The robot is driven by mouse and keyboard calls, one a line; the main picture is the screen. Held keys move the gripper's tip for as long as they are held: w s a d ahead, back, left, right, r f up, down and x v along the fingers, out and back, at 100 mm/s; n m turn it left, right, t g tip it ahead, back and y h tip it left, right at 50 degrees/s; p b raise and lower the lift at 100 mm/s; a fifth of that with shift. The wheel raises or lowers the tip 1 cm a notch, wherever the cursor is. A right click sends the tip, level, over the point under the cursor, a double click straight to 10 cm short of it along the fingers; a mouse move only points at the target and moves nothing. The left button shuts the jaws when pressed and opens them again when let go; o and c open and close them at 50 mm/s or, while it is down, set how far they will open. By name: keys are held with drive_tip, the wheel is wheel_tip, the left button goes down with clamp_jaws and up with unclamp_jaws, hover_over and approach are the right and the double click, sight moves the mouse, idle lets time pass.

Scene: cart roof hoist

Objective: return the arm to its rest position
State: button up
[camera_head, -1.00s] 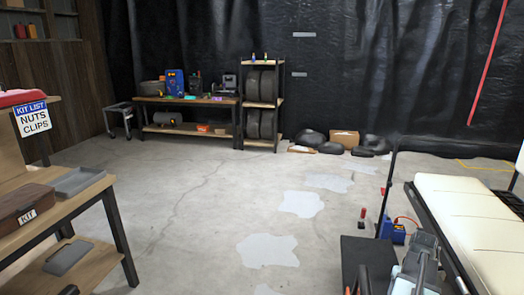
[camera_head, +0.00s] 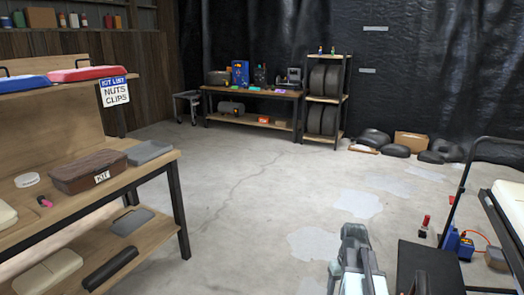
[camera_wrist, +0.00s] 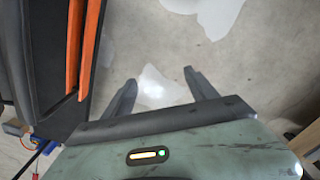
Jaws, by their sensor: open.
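My gripper (camera_wrist: 158,82) shows in the wrist view with its two dark fingers spread apart and nothing between them. Bare concrete floor lies beyond the fingertips. In the head view my grey arm (camera_head: 355,262) rises from the bottom edge, right of the middle; I cannot make out the fingers there. The arm stands just left of a dark platform (camera_head: 432,262) in the picture and appears apart from it.
A wooden bench (camera_head: 160,163) with a brown KIT box (camera_head: 88,172) stands at left. A cream-topped cart (camera_head: 512,200) is at the right edge, near a blue box (camera_head: 465,247). A workbench (camera_head: 252,92) and tyre shelf (camera_head: 345,98) stand behind. Middle floor is clear.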

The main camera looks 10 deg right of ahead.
drive_tip(key=s+a+f+n+b, duration=0.1)
drive_tip(key=a+f+n+b, duration=0.2)
drive_tip(key=a, duration=1.9)
wheel_tip(320, 180, up, 29)
drive_tip(key=m+p, duration=0.2)
drive_tip(key=p, duration=2.8)
drive_tip(key=shift+d+m, duration=0.3)
drive_tip(key=shift+m, duration=0.1)
drive_tip(key=shift+f, duration=0.1)
